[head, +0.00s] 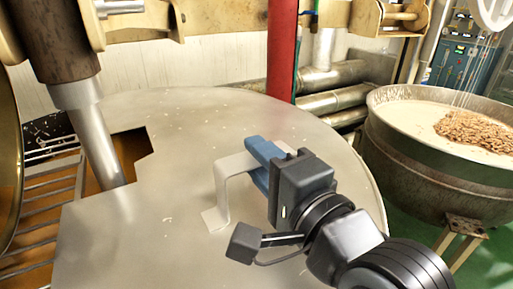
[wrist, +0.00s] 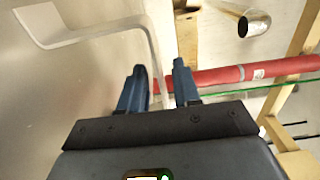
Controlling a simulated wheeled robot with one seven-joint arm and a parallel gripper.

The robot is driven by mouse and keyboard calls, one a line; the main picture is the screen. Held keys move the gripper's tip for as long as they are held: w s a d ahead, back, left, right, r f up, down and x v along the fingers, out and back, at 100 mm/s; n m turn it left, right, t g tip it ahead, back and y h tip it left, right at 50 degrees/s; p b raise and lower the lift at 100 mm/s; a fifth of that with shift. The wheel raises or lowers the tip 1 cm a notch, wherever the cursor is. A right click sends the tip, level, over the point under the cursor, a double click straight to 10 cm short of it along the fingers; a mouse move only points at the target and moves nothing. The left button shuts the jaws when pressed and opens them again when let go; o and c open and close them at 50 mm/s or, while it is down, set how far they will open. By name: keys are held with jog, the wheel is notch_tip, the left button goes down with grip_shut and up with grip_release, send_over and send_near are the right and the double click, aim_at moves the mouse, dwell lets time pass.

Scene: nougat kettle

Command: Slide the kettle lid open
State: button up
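The kettle lid (head: 130,220) is a broad, flat grey metal plate covering most of the kettle. A bent metal strip handle (head: 222,190) stands on it and also shows in the wrist view (wrist: 90,36). My gripper (head: 264,150) is at the handle's upper right end. The fingers hide part of the handle in the head view.
A stirrer shaft (head: 95,135) passes through a notch at the lid's left, where brown kettle interior shows. A red vertical pipe (head: 282,50) and metal pipes (head: 335,100) stand behind. A second kettle (head: 430,165) with pale and brown contents stands at right.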

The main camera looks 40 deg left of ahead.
jog(key=shift+w+a, duration=0.2)
jog(key=shift+a, duration=0.3)
grip_shut()
jog(key=shift+f, duration=0.1)
dwell(1.1)
